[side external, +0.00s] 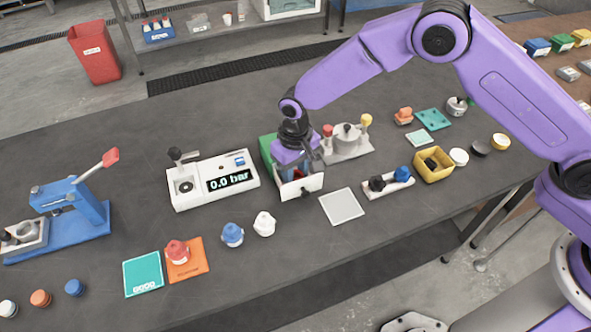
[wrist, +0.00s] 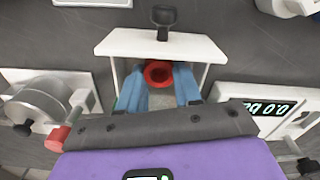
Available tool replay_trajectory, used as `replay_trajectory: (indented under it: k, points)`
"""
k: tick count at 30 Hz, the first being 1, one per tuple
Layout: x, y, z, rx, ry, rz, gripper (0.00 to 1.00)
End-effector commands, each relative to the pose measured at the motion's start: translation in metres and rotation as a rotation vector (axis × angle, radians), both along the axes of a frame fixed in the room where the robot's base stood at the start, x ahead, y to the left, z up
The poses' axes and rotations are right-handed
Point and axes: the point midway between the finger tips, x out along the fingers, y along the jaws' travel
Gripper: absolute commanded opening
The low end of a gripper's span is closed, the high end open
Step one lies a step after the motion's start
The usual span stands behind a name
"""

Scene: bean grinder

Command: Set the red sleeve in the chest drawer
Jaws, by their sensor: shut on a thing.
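The chest (side external: 267,147) is a green box in the middle of the bench in the side external view. Its drawer is pulled out, with a white front (side external: 301,188) and a black knob (wrist: 163,16). My gripper (wrist: 160,84) points down into the open drawer, with its blue fingers between the drawer walls. It is shut on the red sleeve (wrist: 158,67), a short ring with a dark hole, just behind the drawer front. I cannot tell whether the sleeve touches the drawer floor. In the side external view my wrist hides most of the chest and drawer.
A white machine (side external: 213,181) reading "0.0 bar" stands left of the chest. A grey stand (side external: 347,143) with red and yellow knobs is close on the right. A pale square plate (side external: 341,206) lies in front to the right. Bare bench lies before the drawer.

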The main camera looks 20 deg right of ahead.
Motion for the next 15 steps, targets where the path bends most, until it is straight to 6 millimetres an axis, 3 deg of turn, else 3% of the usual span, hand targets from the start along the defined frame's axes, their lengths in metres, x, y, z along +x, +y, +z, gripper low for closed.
replay_trajectory:
  k: [8,9,10,15]
  points:
    - [-0.0002,-0.0001,-0.0025,0.0,0.001,0.0,0.0]
    - [-0.0001,-0.0001,-0.0026,0.0,0.0,0.0,0.4]
    - [-0.0001,0.0,-0.0024,0.0,0.0,0.0,0.44]
    - [-0.0001,0.0,-0.0023,0.0,0.0,0.0,0.44]
